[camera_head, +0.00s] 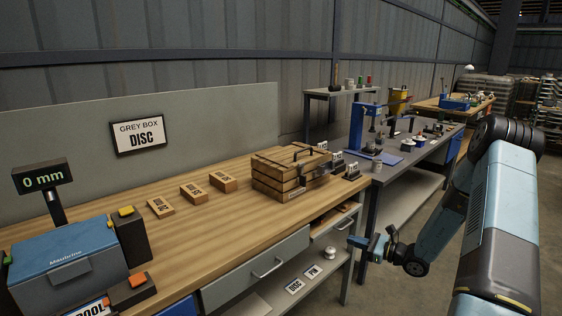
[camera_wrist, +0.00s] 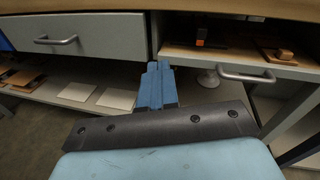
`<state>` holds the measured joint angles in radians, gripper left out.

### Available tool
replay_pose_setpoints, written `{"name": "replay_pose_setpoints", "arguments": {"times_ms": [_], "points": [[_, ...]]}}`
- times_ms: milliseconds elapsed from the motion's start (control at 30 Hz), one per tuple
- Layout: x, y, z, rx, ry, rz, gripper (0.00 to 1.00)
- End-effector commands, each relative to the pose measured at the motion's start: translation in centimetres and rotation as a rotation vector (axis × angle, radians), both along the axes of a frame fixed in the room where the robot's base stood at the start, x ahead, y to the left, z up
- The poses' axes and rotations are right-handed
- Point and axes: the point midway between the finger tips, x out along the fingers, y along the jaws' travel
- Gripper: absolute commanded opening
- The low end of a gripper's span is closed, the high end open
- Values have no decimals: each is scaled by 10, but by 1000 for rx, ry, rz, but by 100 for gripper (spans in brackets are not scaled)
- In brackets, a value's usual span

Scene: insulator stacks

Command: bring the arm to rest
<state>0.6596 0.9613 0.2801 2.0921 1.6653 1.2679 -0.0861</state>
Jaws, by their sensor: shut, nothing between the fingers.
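My arm rises on the right of the head view and bends down toward the front of the wooden bench (camera_head: 215,235). My gripper (camera_head: 357,243) is low in front of the bench, beside its right end and near the drawers. It is shut and empty. In the wrist view my gripper (camera_wrist: 157,72) shows as blue fingers held together, pointing at the gap between two drawers. No contact with the bench shows; the exact distance cannot be told.
On the bench stand a wooden crate (camera_head: 283,182), several labelled blocks (camera_head: 194,192) and a blue machine (camera_head: 70,255) with a "0 mm" display (camera_head: 43,176). An open drawer (camera_wrist: 240,62) and a lower shelf (camera_wrist: 70,88) lie close to my gripper. Floor at right is clear.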

Motion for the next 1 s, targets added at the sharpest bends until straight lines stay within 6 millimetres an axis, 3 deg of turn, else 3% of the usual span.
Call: {"name": "replay_pose_setpoints", "arguments": {"times_ms": [100,400,1000], "points": [[-10,17,32,-84,-44,104,0],[-46,54,98,-295,-145,349,0],[-140,97,201,-757,-354,762,0]]}}
